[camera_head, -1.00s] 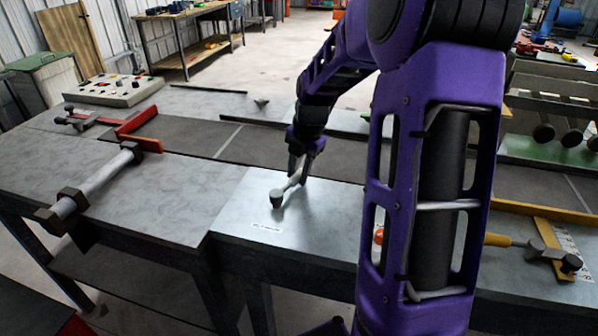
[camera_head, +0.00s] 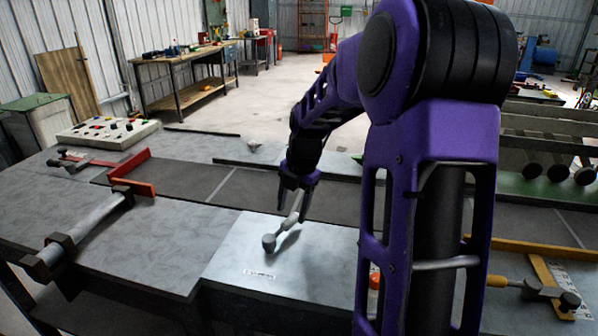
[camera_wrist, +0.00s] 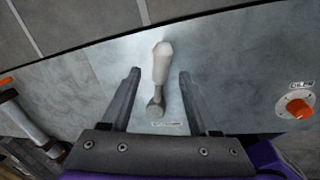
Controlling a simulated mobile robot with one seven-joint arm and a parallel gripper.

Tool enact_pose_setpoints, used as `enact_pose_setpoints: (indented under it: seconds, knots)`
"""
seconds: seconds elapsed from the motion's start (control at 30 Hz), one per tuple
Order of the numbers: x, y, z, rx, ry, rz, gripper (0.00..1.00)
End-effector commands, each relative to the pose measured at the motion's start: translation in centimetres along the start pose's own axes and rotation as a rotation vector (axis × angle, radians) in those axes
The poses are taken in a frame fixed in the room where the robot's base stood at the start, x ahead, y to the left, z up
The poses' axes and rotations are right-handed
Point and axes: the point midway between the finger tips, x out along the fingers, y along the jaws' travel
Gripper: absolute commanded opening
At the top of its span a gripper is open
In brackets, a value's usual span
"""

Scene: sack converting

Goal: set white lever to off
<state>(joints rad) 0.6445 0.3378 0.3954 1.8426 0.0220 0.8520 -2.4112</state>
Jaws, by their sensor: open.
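The white lever (camera_head: 291,221) has a pale handle and a grey round pivot, on a light metal panel (camera_head: 228,262) at the bench's front edge. In the head view it slants up and right from the pivot. In the wrist view the lever (camera_wrist: 161,65) runs from its grey pivot, low in the picture, up to the thick pale handle. My gripper (camera_head: 292,206) is open at the handle. In the wrist view its fingers (camera_wrist: 160,73) stand on either side of the lever, with gaps showing on both sides. A small label by the pivot is too blurred to read.
An orange knob (camera_wrist: 299,108) on a round plate sits to the right. A bar-shaped clamp (camera_head: 75,238) lies left of the panel. A red bracket (camera_head: 131,175) and a button box (camera_head: 108,132) are farther back. A yellow-handled lever (camera_head: 510,282) is at the right.

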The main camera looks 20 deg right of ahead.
Motion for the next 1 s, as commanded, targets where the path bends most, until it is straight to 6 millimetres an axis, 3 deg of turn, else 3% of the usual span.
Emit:
enact_pose_setpoints:
  seconds: [0.2,0.5,0.7,1.0]
  knots:
    - [-5.8,0.1,0.1,0.0,-0.007,0.004,0.61]
    - [-12.1,0.1,0.1,-0.001,-0.004,0.002,0.61]
    - [-14.1,0.1,0.0,-0.002,-0.002,0.001,0.61]
    - [-14.4,0.0,0.0,-0.002,-0.001,0.001,0.61]
